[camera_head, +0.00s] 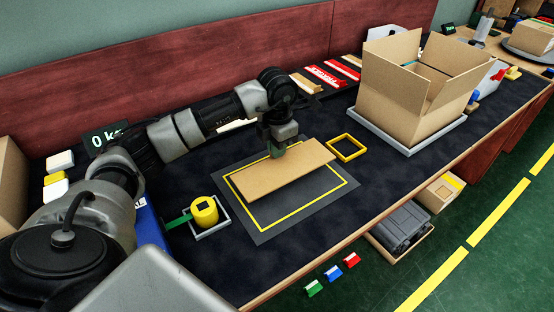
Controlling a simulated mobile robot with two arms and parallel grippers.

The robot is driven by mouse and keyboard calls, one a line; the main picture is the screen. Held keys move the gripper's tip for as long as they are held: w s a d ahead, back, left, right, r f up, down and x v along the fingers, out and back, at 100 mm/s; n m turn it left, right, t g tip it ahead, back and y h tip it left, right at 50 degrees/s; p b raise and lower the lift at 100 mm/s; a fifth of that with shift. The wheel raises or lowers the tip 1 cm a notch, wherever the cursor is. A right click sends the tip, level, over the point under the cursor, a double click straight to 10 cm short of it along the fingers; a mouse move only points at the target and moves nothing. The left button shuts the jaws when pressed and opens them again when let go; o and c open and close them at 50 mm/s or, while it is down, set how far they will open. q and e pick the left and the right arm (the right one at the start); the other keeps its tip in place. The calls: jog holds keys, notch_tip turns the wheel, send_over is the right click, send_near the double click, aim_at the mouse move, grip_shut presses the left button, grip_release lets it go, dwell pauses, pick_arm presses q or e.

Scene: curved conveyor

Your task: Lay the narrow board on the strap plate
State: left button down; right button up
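The narrow board (265,176) is a flat light-brown piece over a dark grey plate (264,236) with a yellow outline. It lies slanted, and its right end reaches towards the plate's far right edge. I cannot tell whether it rests on the plate or is held just above it. My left gripper (279,150) points down at the middle of the board's far long edge. Its fingertips are small and partly hidden there, so I cannot tell whether they are shut on the board. My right gripper is out of view.
A yellow square frame (333,143) lies right of the board. An open carton (392,96) stands on a grey platform (408,151). A yellow roll (204,211) with a green strap (178,221) sits in a small tray at left. Dark table is clear in front of the carton.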

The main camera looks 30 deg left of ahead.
aim_at(277, 160)
pick_arm(q)
notch_tip(277, 160, down, 4)
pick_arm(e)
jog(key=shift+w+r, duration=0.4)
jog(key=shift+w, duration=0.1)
pick_arm(q)
jog(key=shift+f, duration=0.2)
jog(key=c, duration=1.3)
grip_release()
jog(key=shift+c, duration=0.2)
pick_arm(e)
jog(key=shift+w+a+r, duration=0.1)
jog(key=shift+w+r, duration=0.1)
pick_arm(q)
jog(key=shift+r, duration=0.15)
